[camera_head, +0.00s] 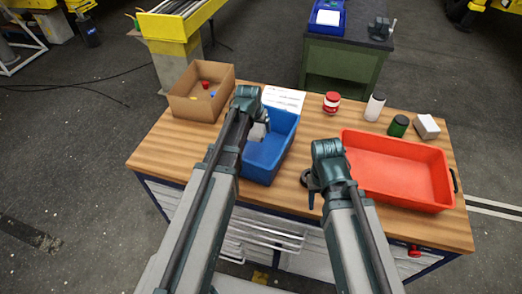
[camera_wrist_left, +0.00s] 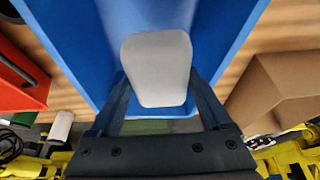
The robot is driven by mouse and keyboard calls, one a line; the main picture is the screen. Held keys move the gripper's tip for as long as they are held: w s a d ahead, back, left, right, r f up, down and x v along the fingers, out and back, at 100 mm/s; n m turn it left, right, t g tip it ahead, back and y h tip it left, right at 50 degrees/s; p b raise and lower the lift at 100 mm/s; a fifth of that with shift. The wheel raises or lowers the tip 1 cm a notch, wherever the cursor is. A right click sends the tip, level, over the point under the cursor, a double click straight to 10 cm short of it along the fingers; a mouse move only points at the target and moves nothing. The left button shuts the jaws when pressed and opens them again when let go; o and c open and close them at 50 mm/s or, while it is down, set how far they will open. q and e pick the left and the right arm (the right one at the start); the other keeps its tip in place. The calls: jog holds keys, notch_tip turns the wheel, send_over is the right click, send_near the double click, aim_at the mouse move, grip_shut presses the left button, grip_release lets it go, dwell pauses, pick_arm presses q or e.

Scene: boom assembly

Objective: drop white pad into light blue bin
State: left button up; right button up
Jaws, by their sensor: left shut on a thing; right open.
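The white pad (camera_wrist_left: 158,68) is held between the fingers of my left gripper (camera_wrist_left: 162,92) in the left wrist view. The blue bin (camera_head: 272,160) stands near the middle of the workbench, and it also surrounds the pad in the left wrist view (camera_wrist_left: 90,45). In the head view the pad (camera_head: 258,131) is at the bin's left side, partly hidden by my left arm. The pad is over or within the bin opening; its height above the floor cannot be told. My right gripper (camera_head: 312,192) is open and empty, between the blue bin and the red tray.
A red tray (camera_head: 398,198) lies to the right, and a cardboard box (camera_head: 190,106) with small items stands to the left. A white sheet (camera_head: 284,98), a red jar (camera_head: 331,103), a white bottle (camera_head: 375,107), a green jar (camera_head: 398,126) and a white box (camera_head: 427,126) are along the back.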

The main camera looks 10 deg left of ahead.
pick_arm(q)
jog(key=o, duration=1)
jog(key=p+v, duration=0.7)
jog(key=shift+s+r, duration=0.2)
jog(key=shift+r, duration=0.1)
jog(key=shift+f, duration=0.1)
